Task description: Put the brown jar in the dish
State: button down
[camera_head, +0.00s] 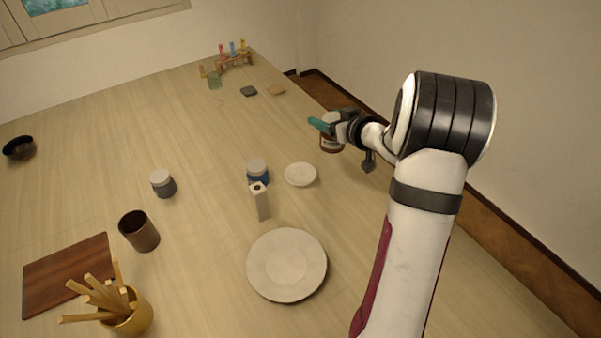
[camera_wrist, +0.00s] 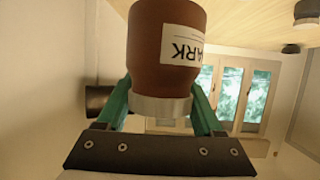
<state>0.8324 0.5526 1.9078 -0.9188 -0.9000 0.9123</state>
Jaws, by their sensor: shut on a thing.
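The brown jar (camera_head: 331,144) has a pale lid and a white label and stands upright at the right of the table. My gripper (camera_head: 322,124) is shut on it near the lid, with a teal finger on each side. In the wrist view the jar (camera_wrist: 150,50) fills the middle, lid end towards my gripper (camera_wrist: 162,92), its base cut off by the frame edge. I cannot tell whether its base touches the table. A small white dish (camera_head: 300,175) lies empty, nearer and left of the jar. A larger pale plate (camera_head: 287,265) lies empty further forward.
A blue jar (camera_head: 258,178) and a pale upright block (camera_head: 261,203) stand just left of the dish. A grey jar (camera_head: 163,184), brown cup (camera_head: 140,231) and yellow stick holder (camera_head: 130,316) are further left. A tube rack (camera_head: 236,62) stands far back. The table between jar and dish is clear.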

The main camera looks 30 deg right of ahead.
jog(key=s+d, duration=0.1)
jog(key=d, duration=0.2)
send_over(296, 170)
notch_tip(296, 170, down, 15)
jog(key=shift+f, duration=0.6)
jog(key=shift+d+f, duration=0.1)
jog(key=shift+f, duration=0.3)
jog(key=shift+c, duration=0.2)
grip_release()
